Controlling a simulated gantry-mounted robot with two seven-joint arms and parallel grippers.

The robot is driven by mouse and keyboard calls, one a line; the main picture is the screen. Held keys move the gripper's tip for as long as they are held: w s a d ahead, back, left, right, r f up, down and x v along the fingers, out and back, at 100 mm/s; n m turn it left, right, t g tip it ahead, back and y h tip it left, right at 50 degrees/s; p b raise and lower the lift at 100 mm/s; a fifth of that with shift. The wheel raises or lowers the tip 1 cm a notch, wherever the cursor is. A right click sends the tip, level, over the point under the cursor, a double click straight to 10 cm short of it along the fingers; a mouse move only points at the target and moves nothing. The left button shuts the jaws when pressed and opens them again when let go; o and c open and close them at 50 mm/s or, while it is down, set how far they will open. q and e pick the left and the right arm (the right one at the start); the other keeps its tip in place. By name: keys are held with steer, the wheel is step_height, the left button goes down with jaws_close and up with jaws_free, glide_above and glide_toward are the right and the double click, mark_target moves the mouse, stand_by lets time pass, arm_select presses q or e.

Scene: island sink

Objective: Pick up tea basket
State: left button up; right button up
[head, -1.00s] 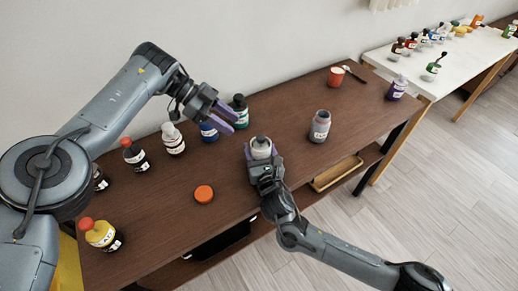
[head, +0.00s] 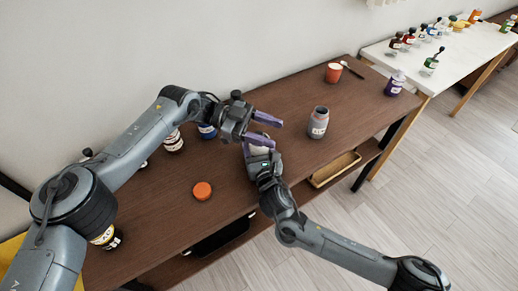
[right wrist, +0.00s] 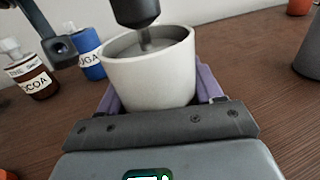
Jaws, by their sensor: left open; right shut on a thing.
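A white cup (right wrist: 150,75) is in my right gripper (head: 262,155), between its purple fingers, at the table's front edge. In the right wrist view, a dark knob on a thin stem (right wrist: 136,12), seemingly the tea basket's handle, rises from inside the cup. The basket's body is hidden by the cup wall. My left gripper (head: 262,129) is open, its purple fingers just above and behind the cup, pointing right. In the head view it hides the knob, so I cannot tell whether the knob is between the fingers.
A red cup (head: 333,73) and purple bottle (head: 395,82) are farther right.

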arm_select(q)
steer(key=s+d+r+m+h, duration=0.1)
steer(key=s+r+m+h, duration=0.15)
steer(key=r, duration=0.25)
steer(key=s+d+r+m+h, duration=0.1)
steer(key=r+m+h, duration=0.25)
steer(key=r, duration=0.25)
steer(key=n+t+y, duration=0.7)
steer(key=n+t, duration=0.9)
steer(key=n, duration=0.3)
glide_toward(259, 133)
steer(key=x, duration=0.4)
steer(key=shift+f+x, duration=0.2)
steer(key=shift+x, duration=1.35)
steer(key=shift+f+x, duration=0.15)
steer(key=shift+x, duration=1.4)
steer(key=shift+a, duration=0.1)
jaws_close()
